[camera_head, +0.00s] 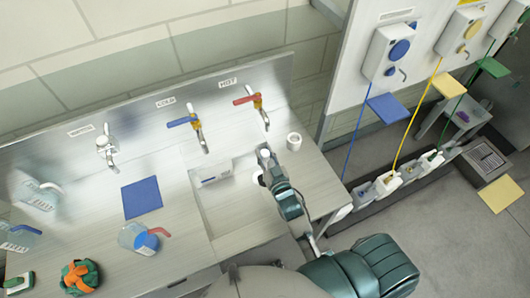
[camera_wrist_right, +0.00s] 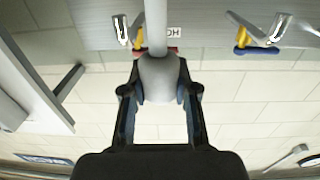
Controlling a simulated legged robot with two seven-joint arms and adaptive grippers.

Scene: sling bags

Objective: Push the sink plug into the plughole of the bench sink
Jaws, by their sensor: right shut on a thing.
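The bench sink (camera_head: 222,208) is a rectangular basin sunk in the pale counter, below the blue and red taps. My right gripper (camera_head: 265,161) is over the right part of the basin. It is shut on a pale grey, rounded piece with a stem, which I take to be the sink plug (camera_head: 264,153). In the right wrist view the plug (camera_wrist_right: 160,80) sits between the two fingers (camera_wrist_right: 160,92), its stem running to the top edge. A white patch shows beside the fingers in the basin; I cannot tell whether it is the plughole. My left gripper is out of view.
A white cup-like cylinder (camera_head: 294,141) stands on the counter right of the basin. A blue square (camera_head: 142,197) and a jug (camera_head: 138,238) are to the left.

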